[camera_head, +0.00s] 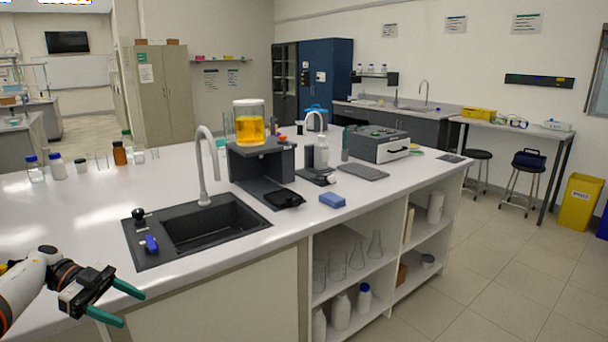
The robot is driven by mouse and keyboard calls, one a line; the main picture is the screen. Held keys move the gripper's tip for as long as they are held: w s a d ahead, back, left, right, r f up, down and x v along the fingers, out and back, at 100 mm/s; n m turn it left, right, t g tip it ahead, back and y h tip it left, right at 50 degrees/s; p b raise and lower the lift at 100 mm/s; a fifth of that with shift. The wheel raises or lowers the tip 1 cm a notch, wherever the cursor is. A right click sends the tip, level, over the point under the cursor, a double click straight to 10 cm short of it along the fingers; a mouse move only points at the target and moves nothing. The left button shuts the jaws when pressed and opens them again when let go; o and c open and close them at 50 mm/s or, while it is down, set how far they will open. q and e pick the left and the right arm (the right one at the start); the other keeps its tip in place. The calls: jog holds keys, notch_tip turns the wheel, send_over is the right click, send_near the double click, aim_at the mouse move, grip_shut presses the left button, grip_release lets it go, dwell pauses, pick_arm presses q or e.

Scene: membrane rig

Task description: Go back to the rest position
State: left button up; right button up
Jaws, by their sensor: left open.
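My left gripper (117,304) comes in at the lower left, in front of the white lab bench (90,218). Its two green fingers are apart and nothing is between them. My right gripper does not show. On the bench, a dark stand (262,172) carries a clear vessel of orange-yellow liquid (249,128). A grey instrument (379,146) sits farther right, with a dark keyboard-like pad (363,172) in front of it.
A black sink (215,225) with a grey tap (207,165) is set into the bench near my gripper. A blue sponge-like block (332,200) lies near the front edge. Several bottles stand at the back left. Shelves below hold glassware.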

pick_arm(q)
jog(key=w+d+f+n+t, duration=0.25)
jog(key=d+f+t, duration=0.3)
jog(key=f, duration=0.65)
jog(key=w+d+f+n+t, duration=0.25)
jog(key=d+f+t, duration=0.35)
jog(key=f, duration=0.6)
jog(key=s+d+f+n+t+y, duration=0.25)
jog(key=s+f+n, duration=0.25)
jog(key=f, duration=0.6)
jog(key=s+a+f+n+g+y, duration=0.25)
jog(key=s+f+n+y, duration=0.4)
jog(key=s+f, duration=1.15)
jog(key=s+f+g+y, duration=0.1)
jog(key=s+f+g, duration=0.2)
jog(key=s, duration=0.7)
jog(key=s+d+f+g+y, duration=0.1)
jog(key=s+f+g+y, duration=0.1)
jog(key=s, duration=0.8)
jog(key=s+f+g+y, duration=0.1)
jog(key=s+f+g, duration=0.3)
jog(key=s, duration=0.7)
jog(key=shift+d+n, duration=0.25)
jog(key=shift+n, duration=0.2)
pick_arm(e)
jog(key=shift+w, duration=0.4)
